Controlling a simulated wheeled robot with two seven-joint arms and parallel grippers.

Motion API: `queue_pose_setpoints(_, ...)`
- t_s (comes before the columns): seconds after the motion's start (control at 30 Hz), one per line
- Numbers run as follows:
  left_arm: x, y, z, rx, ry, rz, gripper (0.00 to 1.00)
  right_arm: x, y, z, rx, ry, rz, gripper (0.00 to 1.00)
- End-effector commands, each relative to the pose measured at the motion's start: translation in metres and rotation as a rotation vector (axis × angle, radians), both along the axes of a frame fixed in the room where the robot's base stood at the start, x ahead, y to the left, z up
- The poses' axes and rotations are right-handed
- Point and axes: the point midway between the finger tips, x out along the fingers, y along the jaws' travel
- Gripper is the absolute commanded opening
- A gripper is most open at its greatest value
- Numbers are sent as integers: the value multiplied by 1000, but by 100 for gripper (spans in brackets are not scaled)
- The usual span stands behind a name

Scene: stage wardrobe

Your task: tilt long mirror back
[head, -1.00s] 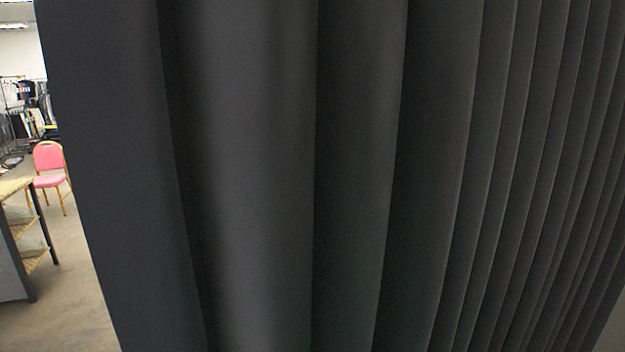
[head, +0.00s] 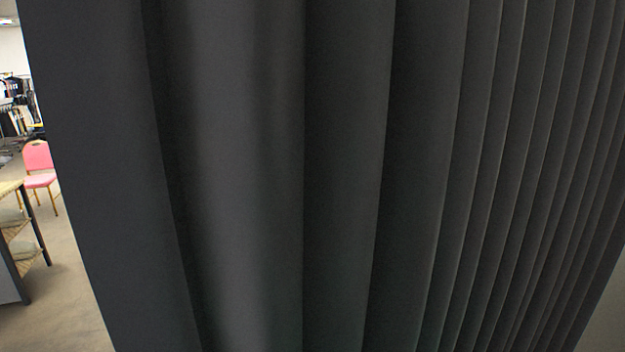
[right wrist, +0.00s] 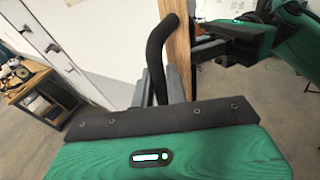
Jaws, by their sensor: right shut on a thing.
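In the right wrist view, a light wooden upright (right wrist: 178,48), which looks like part of the long mirror's frame, rises at the top middle. A black curved bar (right wrist: 157,55) stands just left of it. My right gripper (right wrist: 153,88) is shut on this bar. Where the bar joins the frame is hidden. My left gripper (right wrist: 200,50), at the end of the green arm at upper right, is close to the upright's right side. I cannot tell whether it touches or how wide its jaws are. The mirror glass cannot be made out clearly. Neither gripper nor mirror shows in the head view.
A dark pleated curtain (head: 250,180) fills most of the head view. Past its left edge are a pink chair (head: 38,165), a shelf table (head: 22,240) and hanging clothes (head: 15,118). In the right wrist view, a cluttered wooden workbench (right wrist: 38,88) stands at left.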

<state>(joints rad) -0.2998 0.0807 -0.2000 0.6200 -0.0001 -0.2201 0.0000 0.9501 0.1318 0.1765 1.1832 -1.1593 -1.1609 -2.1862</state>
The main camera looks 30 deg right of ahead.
Motion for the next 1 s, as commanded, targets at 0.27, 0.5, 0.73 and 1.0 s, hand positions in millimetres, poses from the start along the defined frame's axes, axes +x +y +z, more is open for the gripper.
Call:
queue_pose_setpoints(0.27,-1,-2,10,-2,1,1,36,-5,-18,0,40,-11,-1,0)
queue_pose_setpoints(0.5,-1,-1,10,-1,0,0,36,-5,-18,0,40,-12,-2,16)
queue_pose_setpoints(0.73,0,-1,10,-1,0,0,36,-5,-18,-1,39,-11,-2,19)
queue_pose_setpoints(1.0,0,-1,-4,-1,0,0,36,-13,5,-1,40,-12,0,19)
